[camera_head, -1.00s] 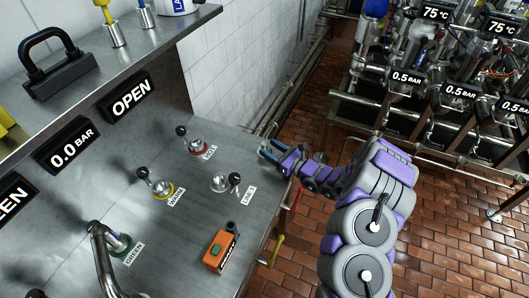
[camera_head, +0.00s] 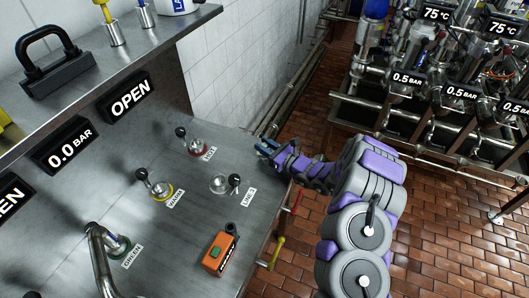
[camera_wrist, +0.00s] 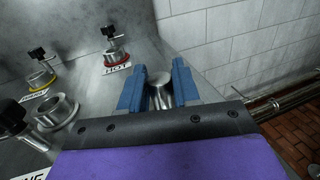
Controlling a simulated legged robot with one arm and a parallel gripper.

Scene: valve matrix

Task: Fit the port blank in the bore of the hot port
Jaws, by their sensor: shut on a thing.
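My gripper (camera_head: 266,147) is over the far right corner of the steel bench. In the wrist view its two blue fingers (camera_wrist: 159,92) are shut on a round metal piece, the port blank (camera_wrist: 159,79). The hot port (camera_wrist: 117,56), with a red ring, a black-handled valve and a HOT label, stands ahead and left of the fingers, apart from the blank. In the head view the hot port (camera_head: 197,147) is left of my gripper. Its bore cannot be made out clearly.
The yellow-ringed warm port (camera_head: 162,191), a plain metal port (camera_head: 220,183) and the green port (camera_head: 118,245) are on the bench. An orange device (camera_head: 220,252) sits near the front edge. A tiled wall (camera_wrist: 235,45) rises behind the bench. Pipes run along the floor.

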